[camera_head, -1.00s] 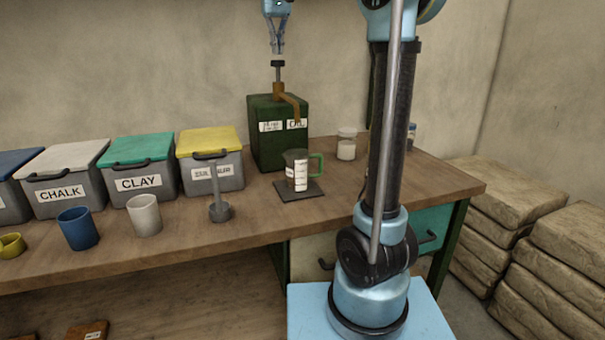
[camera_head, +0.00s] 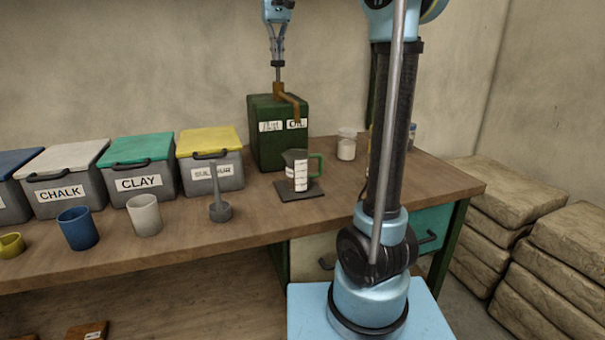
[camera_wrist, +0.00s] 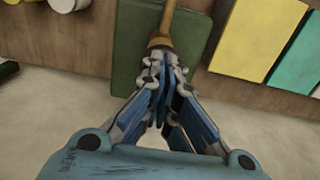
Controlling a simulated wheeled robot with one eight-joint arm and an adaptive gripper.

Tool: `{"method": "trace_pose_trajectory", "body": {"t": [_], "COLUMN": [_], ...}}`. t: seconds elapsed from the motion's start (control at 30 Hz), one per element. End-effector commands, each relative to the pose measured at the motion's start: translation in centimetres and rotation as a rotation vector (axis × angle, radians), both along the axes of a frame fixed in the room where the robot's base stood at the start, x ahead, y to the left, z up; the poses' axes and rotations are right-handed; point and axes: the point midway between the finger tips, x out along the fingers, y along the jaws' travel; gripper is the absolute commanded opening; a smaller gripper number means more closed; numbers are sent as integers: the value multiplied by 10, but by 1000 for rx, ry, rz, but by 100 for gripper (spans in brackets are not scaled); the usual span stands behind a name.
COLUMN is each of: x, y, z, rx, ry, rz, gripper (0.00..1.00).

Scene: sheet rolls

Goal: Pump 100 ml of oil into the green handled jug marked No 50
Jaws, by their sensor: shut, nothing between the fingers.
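The green oil can (camera_head: 270,150) with an OIL label stands on the bench against the wall. Its brown spout (camera_head: 291,101) points over the jug. My gripper (camera_head: 277,62) is shut and empty, pointing down right at the top of the pump's plunger rod (camera_head: 278,75), seemingly touching the dark knob. In the wrist view my gripper (camera_wrist: 162,65) hides the knob, above the green can (camera_wrist: 135,40). The jug (camera_head: 299,172) with a green handle and white scale label stands upright on a dark square mat (camera_head: 285,190) below the spout. Its number and contents are not readable.
Left of the can are lidded bins marked CHALK (camera_head: 62,182), CLAY (camera_head: 138,170) and one with a yellow lid (camera_head: 211,160). A grey tool (camera_head: 220,207), a white cup (camera_head: 145,215) and a blue cup (camera_head: 77,228) stand in front. A jar (camera_head: 347,145) stands at right.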

Motion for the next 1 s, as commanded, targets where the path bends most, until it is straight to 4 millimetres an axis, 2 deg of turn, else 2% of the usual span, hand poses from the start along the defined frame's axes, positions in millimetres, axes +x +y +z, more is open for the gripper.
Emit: {"method": "trace_pose_trajectory", "body": {"t": [1.0], "x": [0], "y": [0], "z": [-29], "rx": [0], "ry": [0], "rz": [0], "gripper": [0]}}
